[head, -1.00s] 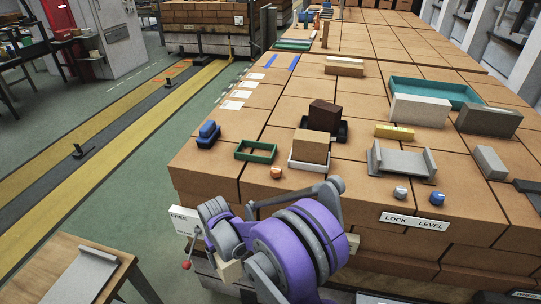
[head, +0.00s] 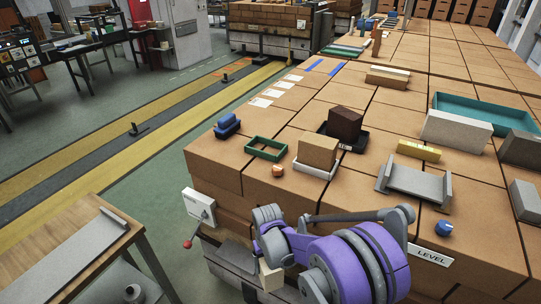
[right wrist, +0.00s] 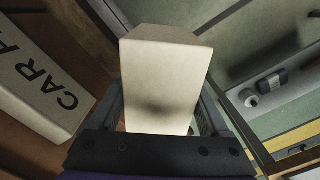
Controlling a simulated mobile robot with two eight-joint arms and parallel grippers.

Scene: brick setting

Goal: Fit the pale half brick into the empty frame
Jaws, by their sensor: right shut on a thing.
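The pale half brick (right wrist: 160,85) is a cream block between the jaws of my right gripper (right wrist: 160,125), which is shut on it in the right wrist view. In the head view the brick (head: 270,277) shows only in part, low at the near side of the brick-stacked worktop, below its top. The green frame (head: 266,148) lies empty on the worktop near its left edge, above and apart from my right gripper (head: 267,262). My left gripper is not in view.
A white tray (head: 327,172) holds a tan brick, and a black tray holds a dark brown brick (head: 344,124). A copper knob (head: 277,170) sits between the green frame and the near edge. A control box with red lever (head: 199,205) is left of my arm.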

